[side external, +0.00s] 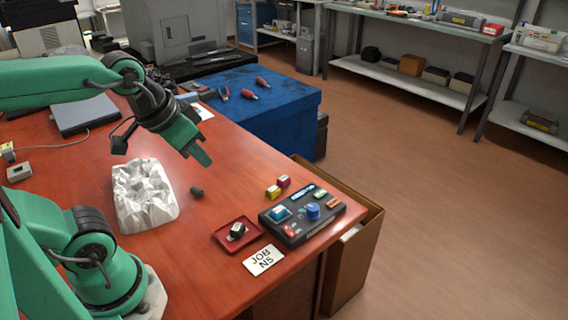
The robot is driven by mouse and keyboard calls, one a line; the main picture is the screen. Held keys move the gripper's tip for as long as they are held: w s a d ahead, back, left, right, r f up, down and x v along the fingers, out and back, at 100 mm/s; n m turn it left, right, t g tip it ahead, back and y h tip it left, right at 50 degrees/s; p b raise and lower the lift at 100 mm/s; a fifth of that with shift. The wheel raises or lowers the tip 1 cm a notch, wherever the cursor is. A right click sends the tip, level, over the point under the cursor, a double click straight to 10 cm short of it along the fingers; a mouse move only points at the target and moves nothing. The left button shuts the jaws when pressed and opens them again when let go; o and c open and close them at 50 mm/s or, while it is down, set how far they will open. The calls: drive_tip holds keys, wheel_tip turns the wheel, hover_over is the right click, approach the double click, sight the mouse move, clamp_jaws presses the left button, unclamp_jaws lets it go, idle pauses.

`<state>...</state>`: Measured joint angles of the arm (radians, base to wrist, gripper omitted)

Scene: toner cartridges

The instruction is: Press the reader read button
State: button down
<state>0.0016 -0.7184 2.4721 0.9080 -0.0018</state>
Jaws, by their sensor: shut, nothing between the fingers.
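The reader appears to be the dark panel (270,222) near the table's front right corner. It carries a teal block (281,213), a round blue knob or button (312,211), a small red part (290,230), and small green and orange parts along its right side. I cannot tell which of these is the read button. My gripper (205,158) is shut and empty. It hangs in the air, up and left of the panel in the picture, touching nothing.
A red tray (220,240) holds a black-and-white cartridge (237,231). A card reading "JOB N5" (264,260) lies in front. Yellow (273,192) and magenta (284,182) cartridges sit behind the panel.

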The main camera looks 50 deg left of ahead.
drive_tip(key=w+r+g, duration=0.1)
drive_tip(key=w+r, duration=0.2)
drive_tip(key=w, duration=0.4)
drive_tip(key=g, duration=0.4)
hover_over(320, 193)
wheel_tip(320, 193, down, 10)
drive_tip(key=shift+f, duration=0.15)
drive_tip(key=shift+f, duration=0.15)
wheel_tip(320, 193, down, 14)
drive_tip(key=shift+r, duration=0.1)
idle(0.7)
